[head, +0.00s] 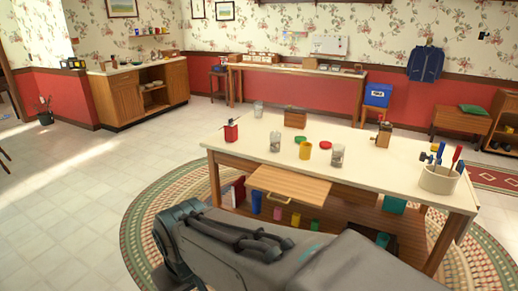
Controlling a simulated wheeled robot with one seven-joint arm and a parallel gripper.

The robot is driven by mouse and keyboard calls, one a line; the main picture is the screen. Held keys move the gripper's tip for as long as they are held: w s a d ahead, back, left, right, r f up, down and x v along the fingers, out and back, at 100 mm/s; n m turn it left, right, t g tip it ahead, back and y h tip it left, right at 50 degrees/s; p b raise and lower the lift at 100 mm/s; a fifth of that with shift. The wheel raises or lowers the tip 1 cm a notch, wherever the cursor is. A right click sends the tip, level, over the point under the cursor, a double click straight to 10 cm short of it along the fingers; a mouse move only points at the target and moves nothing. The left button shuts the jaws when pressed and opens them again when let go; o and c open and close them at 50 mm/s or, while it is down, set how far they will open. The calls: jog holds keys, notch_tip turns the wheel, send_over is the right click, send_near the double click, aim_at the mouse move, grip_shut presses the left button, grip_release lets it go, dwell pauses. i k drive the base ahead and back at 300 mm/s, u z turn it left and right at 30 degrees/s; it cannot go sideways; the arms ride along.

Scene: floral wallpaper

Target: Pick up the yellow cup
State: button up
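A small yellow cup (305,150) stands upright on the cream top of the table (400,165), near its front edge. It sits between a clear glass (275,142) on its left and another clear glass (337,156) on its right. My grey arm lies across the bottom of the view, in front of the table. I cannot make out my gripper's fingers.
Tiled floor (75,195) is clear at left.

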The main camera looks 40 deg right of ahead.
aim_at(305, 148)
jog(key=z, duration=0.05)
jog(key=i, duration=1.5)
jog(key=z, duration=0.95)
jog(key=i, duration=0.9)
jog(key=z, duration=1.65)
jog(key=i, duration=0.95)
jog(key=z, duration=0.25)
